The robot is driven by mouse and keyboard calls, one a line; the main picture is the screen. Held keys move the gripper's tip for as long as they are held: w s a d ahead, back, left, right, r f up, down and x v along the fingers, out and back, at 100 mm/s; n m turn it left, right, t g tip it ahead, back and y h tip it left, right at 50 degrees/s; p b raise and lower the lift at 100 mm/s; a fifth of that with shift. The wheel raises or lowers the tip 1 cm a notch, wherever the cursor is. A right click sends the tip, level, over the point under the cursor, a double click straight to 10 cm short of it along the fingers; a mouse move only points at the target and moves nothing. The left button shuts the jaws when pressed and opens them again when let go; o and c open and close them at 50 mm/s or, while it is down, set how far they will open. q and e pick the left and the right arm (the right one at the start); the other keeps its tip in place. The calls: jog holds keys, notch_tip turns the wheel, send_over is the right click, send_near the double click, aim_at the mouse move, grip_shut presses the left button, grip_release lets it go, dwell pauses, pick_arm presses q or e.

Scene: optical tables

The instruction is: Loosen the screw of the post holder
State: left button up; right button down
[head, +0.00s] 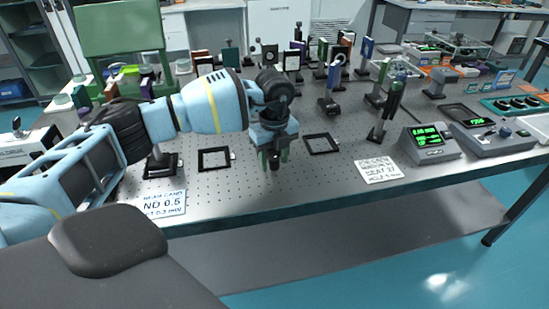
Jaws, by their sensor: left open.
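My left gripper (273,157) hangs over the front middle of the optical table (330,178), pointing down, its fingers apart. A small dark upright piece shows between the fingers; I cannot tell whether it is a post holder or part of the gripper. A black post holder (377,133) with a dark green-topped mount stands to the right of the gripper, apart from it. No screw can be made out at this size. My right gripper is not in view.
Two flat black square frames (214,159) and (321,144) lie beside the gripper. A paper card (379,170) and an ND 0.5 card (164,204) lie near the front edge. Meters with green displays (429,141) stand at the right. Many optics mounts crowd the back.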

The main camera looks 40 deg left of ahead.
aim_at(275, 158)
pick_arm(q)
jog(key=c, duration=1)
jog(key=shift+m+p, duration=0.4)
jog(key=shift+m, duration=0.4)
jog(key=o, duration=1)
jog(key=shift+r, duration=3.85)
